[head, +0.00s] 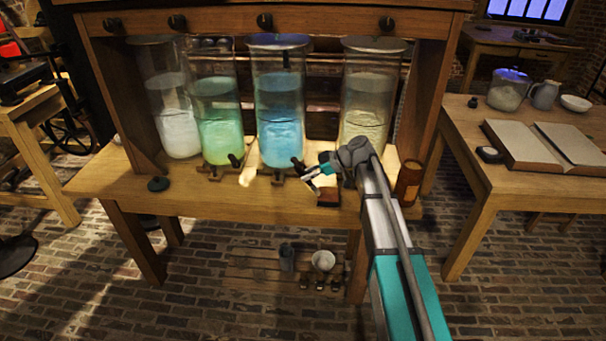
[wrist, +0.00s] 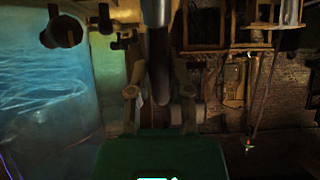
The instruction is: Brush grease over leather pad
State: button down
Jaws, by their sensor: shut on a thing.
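A small dark reddish-brown pad (head: 328,197), which looks like the leather pad, lies on the bench near its front edge. My gripper (head: 314,174) is just above and left of it in the head view; I cannot tell whether anything touches the pad. In the wrist view my gripper (wrist: 160,98) has its two fingers on either side of a dark rod-like thing (wrist: 158,70), likely the brush. Its working end cannot be made out. A brown cylindrical container (head: 409,182) stands right of my arm; its contents are hidden. No grease can be made out.
Tall glass jars with white, green (head: 219,125), blue (head: 280,115) and pale yellow (head: 366,100) contents stand behind my gripper. Taps (head: 299,166) stick out close by. A black round object (head: 158,183) lies at the bench's left. Another table (head: 470,150) stands at right.

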jog(key=shift+d+f, duration=0.1)
jog(key=shift+d, duration=0.2)
jog(key=shift+s+d, duration=0.2)
jog(key=shift+d, duration=1.45)
jog(key=shift+w+r, duration=0.2)
jog(key=shift+w, duration=0.4)
jog(key=shift+a, duration=0.1)
jog(key=shift+w+a, duration=0.15)
jog(key=shift+a, duration=1.55)
jog(key=shift+w+a+f, duration=0.1)
jog(key=shift+w+a, duration=0.1)
jog(key=shift+a, duration=1.55)
